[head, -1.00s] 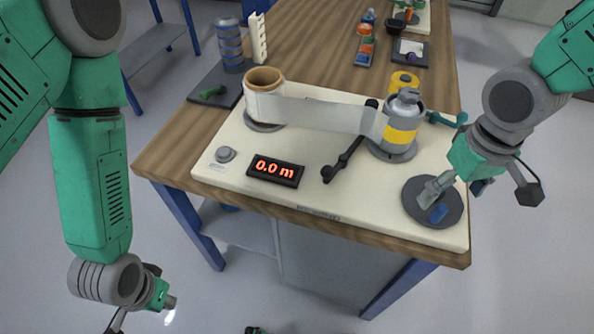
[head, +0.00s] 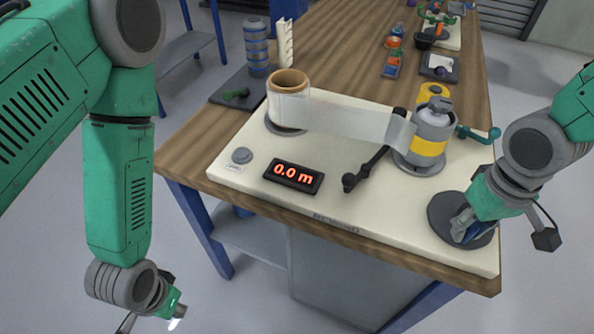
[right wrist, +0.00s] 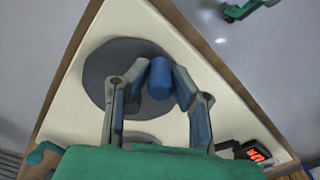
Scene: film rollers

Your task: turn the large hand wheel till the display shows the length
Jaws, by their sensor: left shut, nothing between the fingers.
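The large hand wheel (head: 445,212) is a flat dark grey disc at the board's front right corner; it also shows in the right wrist view (right wrist: 105,72). Its upright blue knob (right wrist: 159,78) stands between the fingertips of my right gripper (right wrist: 163,72). The fingers are close to the knob on both sides; whether they press on it cannot be told. In the head view my right gripper (head: 466,226) is low over the wheel and mostly hides the knob. My left gripper (head: 176,317) is shut and empty, low at left, away from the table.
A film roll (head: 289,105) feeds a strip to a grey and yellow roller (head: 430,140). A black lever (head: 366,168) lies between display and wheel. A green crank (head: 478,134) stands behind the wheel. A grey button (head: 242,155) is left of the display.

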